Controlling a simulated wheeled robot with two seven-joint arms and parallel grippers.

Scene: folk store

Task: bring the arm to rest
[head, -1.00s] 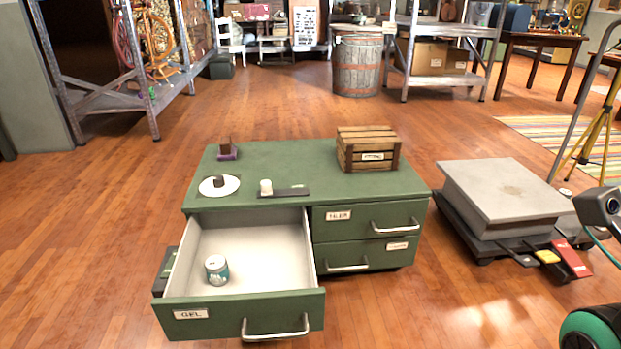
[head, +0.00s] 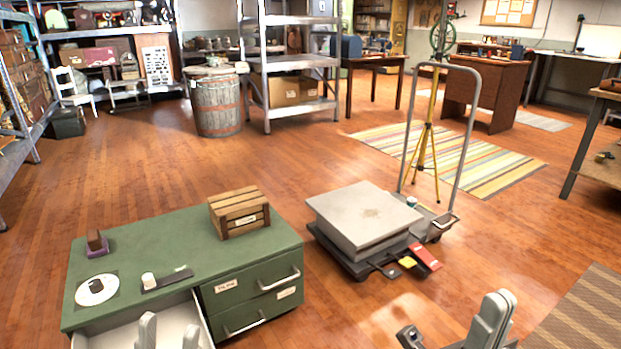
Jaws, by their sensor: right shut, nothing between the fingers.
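My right gripper (head: 490,320) shows at the bottom edge right of centre, over bare floor. Its fingers are together and hold nothing. My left gripper (head: 168,333) shows only as two grey fingertips at the bottom edge, apart from each other, in front of the open drawer (head: 117,334) of the green cabinet (head: 190,240). Nothing shows between these tips. Both arms are mostly below the picture, and most of the drawer's inside is cut off.
A wooden crate (head: 238,212), a white disc (head: 97,290) and a small purple-based block (head: 97,245) stand on the cabinet. A platform trolley (head: 365,225) with a tall handle stands right of it. A brown mat (head: 590,310) lies at the lower right.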

